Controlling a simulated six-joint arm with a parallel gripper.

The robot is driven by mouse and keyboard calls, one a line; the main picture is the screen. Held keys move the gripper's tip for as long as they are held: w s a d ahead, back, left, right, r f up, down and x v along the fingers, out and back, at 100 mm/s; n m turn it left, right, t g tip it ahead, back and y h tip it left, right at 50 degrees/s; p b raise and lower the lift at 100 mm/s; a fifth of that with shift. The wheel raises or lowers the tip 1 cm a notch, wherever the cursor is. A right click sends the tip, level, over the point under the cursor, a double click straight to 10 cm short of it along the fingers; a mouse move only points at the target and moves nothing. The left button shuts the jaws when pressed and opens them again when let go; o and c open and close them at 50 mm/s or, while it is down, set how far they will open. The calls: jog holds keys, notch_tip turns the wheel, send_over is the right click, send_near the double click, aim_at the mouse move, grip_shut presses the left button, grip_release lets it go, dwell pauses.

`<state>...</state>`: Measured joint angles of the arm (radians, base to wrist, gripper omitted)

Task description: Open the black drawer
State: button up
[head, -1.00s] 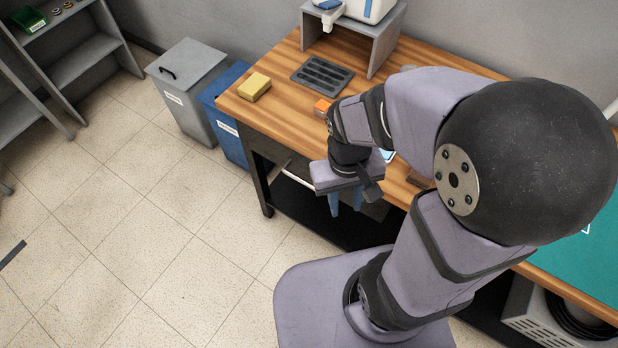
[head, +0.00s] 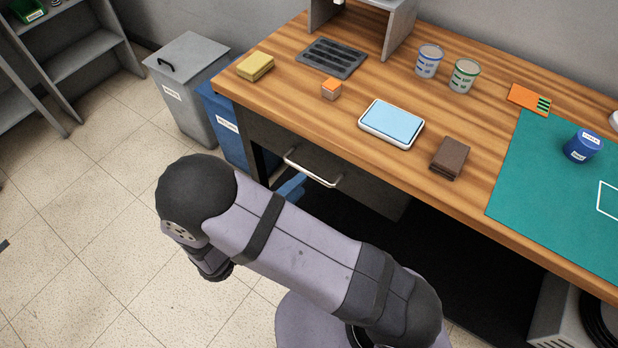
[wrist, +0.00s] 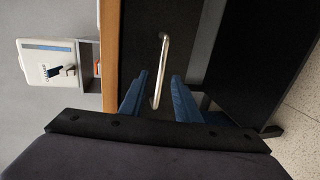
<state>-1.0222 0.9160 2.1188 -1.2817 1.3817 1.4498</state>
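The black drawer (head: 355,185) is under the wooden workbench and looks closed, its front level with the bench frame. Its silver bar handle (head: 312,170) runs across the front; in the wrist view the handle (wrist: 159,72) appears upright between my fingers. My gripper (wrist: 158,82) is open, with its two blue fingers apart on either side of the handle's near end. I cannot tell whether they touch it. In the head view only a blue fingertip (head: 291,188) shows just below the handle; my arm hides the rest.
On the workbench (head: 300,107) are a yellow sponge (head: 255,66), an orange block (head: 331,89), a tablet (head: 391,123), a brown wallet-like item (head: 450,157) and two tins (head: 429,62). Blue and grey bins (head: 187,85) stand left of the bench. The floor in front is clear.

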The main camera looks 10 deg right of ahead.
aim_at(308, 174)
jog(key=shift+w+a+p+x, duration=0.15)
jog(key=shift+p+x, duration=0.2)
jog(key=shift+x, duration=1.4)
jog(key=shift+w+a+p+x, duration=0.15)
jog(key=shift+p+x, duration=0.15)
jog(key=shift+x, duration=1.45)
jog(key=shift+f, duration=0.15)
grip_shut()
